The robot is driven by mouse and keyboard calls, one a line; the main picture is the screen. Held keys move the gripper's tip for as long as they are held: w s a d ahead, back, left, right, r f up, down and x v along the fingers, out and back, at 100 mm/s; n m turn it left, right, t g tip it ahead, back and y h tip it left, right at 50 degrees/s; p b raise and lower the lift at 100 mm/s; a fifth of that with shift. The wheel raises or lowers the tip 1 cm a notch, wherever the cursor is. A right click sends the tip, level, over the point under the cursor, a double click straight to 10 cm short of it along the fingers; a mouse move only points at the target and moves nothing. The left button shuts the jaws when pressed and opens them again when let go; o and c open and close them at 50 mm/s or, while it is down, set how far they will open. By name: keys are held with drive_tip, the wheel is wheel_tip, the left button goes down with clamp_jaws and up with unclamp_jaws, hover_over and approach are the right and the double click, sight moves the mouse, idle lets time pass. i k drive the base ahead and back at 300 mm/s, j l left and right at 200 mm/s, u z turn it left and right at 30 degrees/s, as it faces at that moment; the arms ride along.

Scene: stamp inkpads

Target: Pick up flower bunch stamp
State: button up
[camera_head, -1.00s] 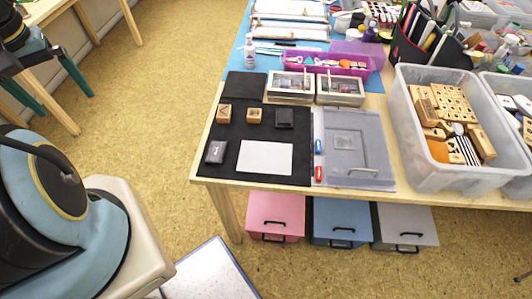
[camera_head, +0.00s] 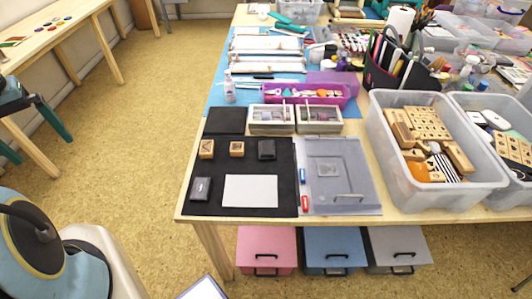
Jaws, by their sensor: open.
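Two small wooden block stamps stand side by side on a black mat (camera_head: 225,163) near the table's front left: a left stamp (camera_head: 207,149) and a right stamp (camera_head: 237,148). Each has a dark picture on it, too small to tell which is the flower bunch. More wooden stamps (camera_head: 430,122) lie in a clear plastic bin at the right. My gripper is not in view. Only a blue and black part of my own body shows at the lower left, well apart from the table.
A black inkpad (camera_head: 266,149) sits right of the stamps, and a dark case (camera_head: 201,189) and white paper (camera_head: 250,190) lie in front. A grey folder (camera_head: 340,180) lies beside the mat. Two small boxes (camera_head: 271,119) (camera_head: 319,119) stand behind.

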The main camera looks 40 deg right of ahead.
sight(237, 149)
drive_tip(key=i+j+z, duration=0.15)
drive_tip(key=j+z, duration=0.2)
drive_tip(key=i+j+z, duration=0.25)
drive_tip(key=z, duration=0.2)
drive_tip(key=i+j+z, duration=0.4)
